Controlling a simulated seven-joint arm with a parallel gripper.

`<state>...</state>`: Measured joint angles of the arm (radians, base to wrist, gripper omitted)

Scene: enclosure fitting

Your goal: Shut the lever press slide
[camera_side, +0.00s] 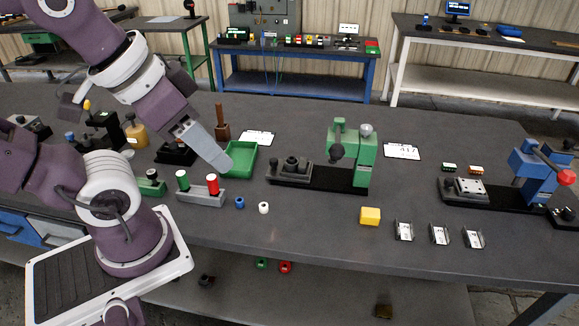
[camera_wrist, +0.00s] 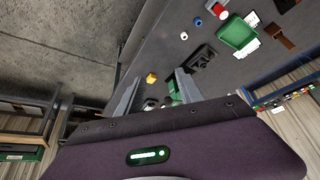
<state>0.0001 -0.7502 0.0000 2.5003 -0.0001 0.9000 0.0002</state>
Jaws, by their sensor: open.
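Two presses stand on the dark bench, and I cannot tell which one the task names. The green press (camera_side: 367,152) has a lever with a dark ball; its grey slide (camera_side: 291,168) with a black fixture sits out to the left on a black base, apart from the press head. The blue press (camera_side: 532,172) has a red-knobbed lever; its slide (camera_side: 469,188) also sits out to the left. My gripper (camera_side: 222,163) is above the green tray's left side, left of both slides, touching neither. In the wrist view my gripper (camera_wrist: 158,76) is open and empty.
A grey stand with red and green posts (camera_side: 203,191), blue and white rings, a yellow block (camera_side: 370,216) and several small metal brackets (camera_side: 439,234) are nearby. The bench front between rings and yellow block is clear.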

